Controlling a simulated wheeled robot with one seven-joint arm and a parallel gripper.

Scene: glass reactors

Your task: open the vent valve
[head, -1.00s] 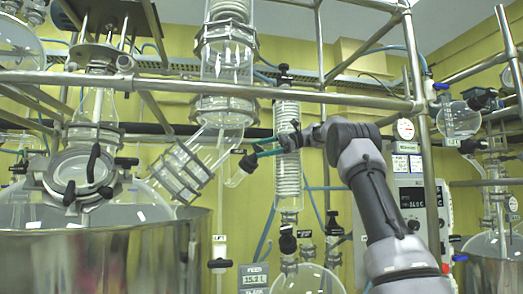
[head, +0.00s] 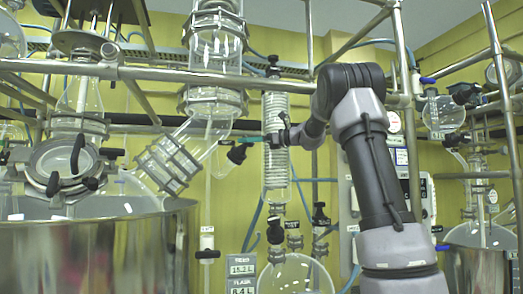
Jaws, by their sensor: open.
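A small black-handled valve (head: 236,154) sits at the end of a glass side arm right of the clamped, slanted glass neck. I take it for the vent valve, but no label on it can be read. My gripper (head: 251,139) reaches in from the right, with teal fingers pointing left. It is open. The fingertips are just above and right of the black handle; I cannot tell whether they touch it. My wrist partly covers the coiled glass condenser (head: 275,155) behind. The handle's exact turn is too small to make out.
A steel rail (head: 200,82) crosses above my gripper, with upright posts at right. A large steel vessel (head: 95,255) fills the lower left. A round glass flask (head: 295,275) hangs below, beside display labels (head: 242,272). A control box (head: 350,200) is partly behind my arm.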

